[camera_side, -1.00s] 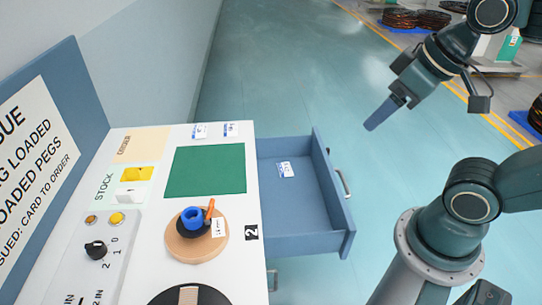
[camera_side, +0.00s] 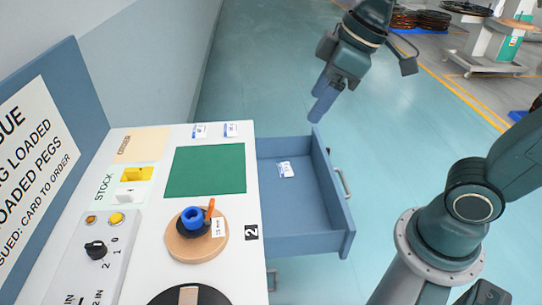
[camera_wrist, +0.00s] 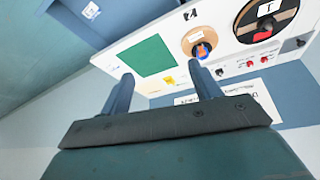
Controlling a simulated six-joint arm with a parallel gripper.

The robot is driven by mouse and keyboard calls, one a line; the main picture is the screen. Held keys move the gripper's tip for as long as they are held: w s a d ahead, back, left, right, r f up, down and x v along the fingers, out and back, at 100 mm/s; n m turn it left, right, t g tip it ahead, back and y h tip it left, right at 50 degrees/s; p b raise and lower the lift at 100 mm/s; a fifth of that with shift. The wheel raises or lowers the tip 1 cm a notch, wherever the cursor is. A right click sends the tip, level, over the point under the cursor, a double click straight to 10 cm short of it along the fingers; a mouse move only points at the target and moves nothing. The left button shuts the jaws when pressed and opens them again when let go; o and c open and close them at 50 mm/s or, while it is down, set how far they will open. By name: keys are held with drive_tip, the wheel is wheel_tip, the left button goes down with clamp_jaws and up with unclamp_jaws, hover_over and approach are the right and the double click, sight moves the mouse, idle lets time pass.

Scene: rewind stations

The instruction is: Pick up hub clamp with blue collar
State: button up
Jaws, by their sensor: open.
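The hub clamp with the blue collar (camera_side: 193,218) sits on a round wooden disc (camera_side: 186,247) on the white bench top. It has an orange lever and a white tag. In the wrist view the clamp (camera_wrist: 202,50) shows small, beyond the right finger. My gripper (camera_side: 321,104) is in the air above the far end of the open drawer, well apart from the clamp. Its two fingers stand apart and hold nothing in the wrist view (camera_wrist: 163,92).
A blue drawer (camera_side: 336,215) stands open at the bench's right side, with a small label inside. A green mat (camera_side: 207,169) lies behind the disc. A panel with a black knob (camera_side: 96,250) is at the left. A dark round disc (camera_side: 160,298) is at the front.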

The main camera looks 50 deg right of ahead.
drive_tip(key=w+a+f+n+g+y, duration=0.1)
drive_tip(key=w+a+f+n+g, duration=0.15)
drive_tip(key=w+a+n, duration=0.4)
drive_tip(key=n+g+y, duration=0.1)
drive_tip(key=n+y, duration=0.1)
drive_tip(key=n, duration=0.2)
approach(192, 208)
drive_tip(key=shift+m, duration=0.25)
drive_tip(key=shift+s+a+f, duration=0.2)
drive_tip(key=shift+a+f, duration=1.15)
drive_tip(key=shift+f, duration=0.2)
drive_tip(key=shift+f, duration=0.1)
drive_tip(key=shift+x, duration=2.5)
drive_tip(key=shift+s, duration=0.15)
drive_tip(key=c, duration=1.2)
drive_tip(key=shift+o, duration=0.2)
